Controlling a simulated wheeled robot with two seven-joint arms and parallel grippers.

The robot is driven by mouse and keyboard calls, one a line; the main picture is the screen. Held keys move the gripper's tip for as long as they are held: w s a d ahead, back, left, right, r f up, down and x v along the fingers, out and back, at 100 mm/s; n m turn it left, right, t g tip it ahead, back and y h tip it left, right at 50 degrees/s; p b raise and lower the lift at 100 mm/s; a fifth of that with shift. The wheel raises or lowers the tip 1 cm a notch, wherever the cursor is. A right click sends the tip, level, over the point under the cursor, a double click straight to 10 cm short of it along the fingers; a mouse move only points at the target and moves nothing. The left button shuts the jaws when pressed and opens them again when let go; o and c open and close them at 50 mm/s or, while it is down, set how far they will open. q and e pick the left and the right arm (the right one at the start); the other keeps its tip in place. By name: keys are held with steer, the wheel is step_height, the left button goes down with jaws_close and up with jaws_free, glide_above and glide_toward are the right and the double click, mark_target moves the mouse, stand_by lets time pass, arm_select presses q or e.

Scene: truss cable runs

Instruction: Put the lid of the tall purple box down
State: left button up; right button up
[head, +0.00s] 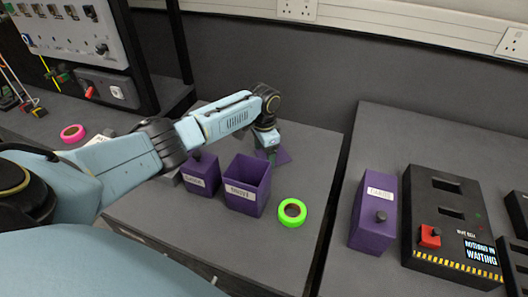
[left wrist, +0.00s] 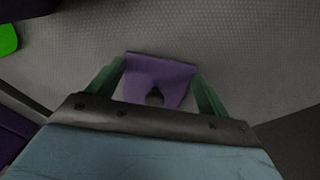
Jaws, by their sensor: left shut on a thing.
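The tall purple box (head: 247,186) stands open at the top on the grey table, with a white label on its front. Its purple lid (head: 283,156) is behind it and to the right, at or just above the tabletop; I cannot tell whether it touches. My left gripper (head: 271,156) points down and is shut on the lid, partly hiding it. In the left wrist view the lid (left wrist: 160,74) shows between the two green fingers, with its dark knob (left wrist: 155,97) near the gripper. My right gripper is not in view.
A lidded purple box (head: 200,176) stands left of the open one. A green tape ring (head: 292,212) lies to its right, a pink ring (head: 72,133) far left. Across a gap, another table holds a purple box (head: 372,215) and a black device (head: 450,205).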

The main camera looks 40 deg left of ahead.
mark_target(264, 158)
arm_select(q)
steer(key=shift+f, duration=0.15)
steer(key=o, duration=0.9)
steer(key=shift+o, duration=0.2)
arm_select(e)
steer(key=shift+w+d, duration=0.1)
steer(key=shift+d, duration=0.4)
arm_select(q)
step_height(264, 158, up, 12)
steer(key=p, duration=0.2)
steer(key=shift+r, duration=0.2)
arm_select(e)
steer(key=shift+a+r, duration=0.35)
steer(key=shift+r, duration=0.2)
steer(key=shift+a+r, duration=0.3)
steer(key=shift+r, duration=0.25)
arm_select(q)
steer(key=shift+r, duration=0.1)
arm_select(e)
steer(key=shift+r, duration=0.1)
